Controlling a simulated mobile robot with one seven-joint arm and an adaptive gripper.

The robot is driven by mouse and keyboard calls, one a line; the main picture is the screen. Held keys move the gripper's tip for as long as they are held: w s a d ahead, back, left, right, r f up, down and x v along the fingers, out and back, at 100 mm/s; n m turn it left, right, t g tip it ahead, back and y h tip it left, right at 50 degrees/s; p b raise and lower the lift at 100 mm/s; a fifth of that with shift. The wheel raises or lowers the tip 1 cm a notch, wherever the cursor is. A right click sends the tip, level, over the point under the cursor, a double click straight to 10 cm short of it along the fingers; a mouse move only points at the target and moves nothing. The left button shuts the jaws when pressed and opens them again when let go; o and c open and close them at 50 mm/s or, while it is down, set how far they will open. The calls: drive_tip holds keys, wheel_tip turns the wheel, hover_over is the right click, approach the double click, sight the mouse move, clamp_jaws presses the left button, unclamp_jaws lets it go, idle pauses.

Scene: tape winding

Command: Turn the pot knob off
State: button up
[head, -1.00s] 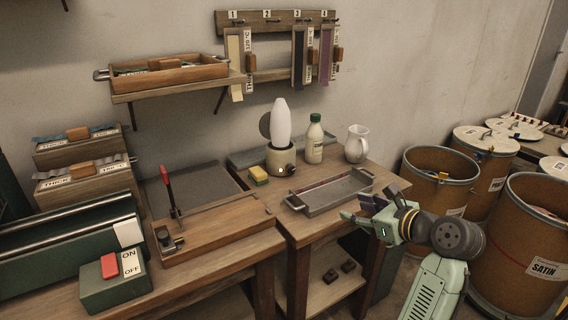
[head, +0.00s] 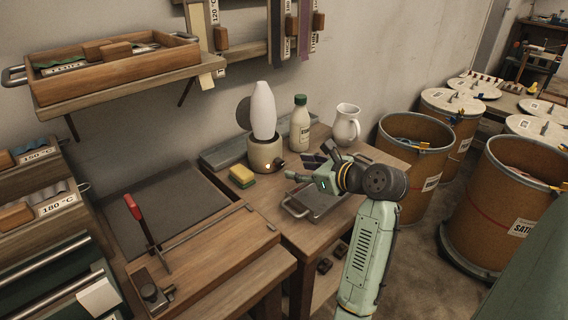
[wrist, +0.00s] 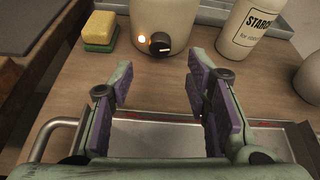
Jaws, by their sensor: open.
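The pot (head: 265,156) is a cream-coloured base with a white rounded body (head: 263,110) on top, standing on the wooden table. The knob also shows small in the head view (head: 279,163). My gripper (wrist: 158,88) is open and empty, with purple pads on both fingers. It is over the metal tray, short of the knob, which lies ahead between the fingers and apart from them.
A yellow and green sponge (wrist: 99,30) lies left of the pot. A starch bottle (wrist: 250,30) stands right of it, with a white jug (head: 345,125) beyond. The metal tray (wrist: 160,136) is under my gripper. The table between tray and pot is clear.

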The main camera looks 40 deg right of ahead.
sight(281, 165)
drive_tip(key=x, duration=0.6)
drive_tip(key=shift+w+f+p, duration=0.15)
drive_tip(key=shift+w+p, duration=0.1)
drive_tip(key=shift+p, duration=0.1)
clamp_jaws()
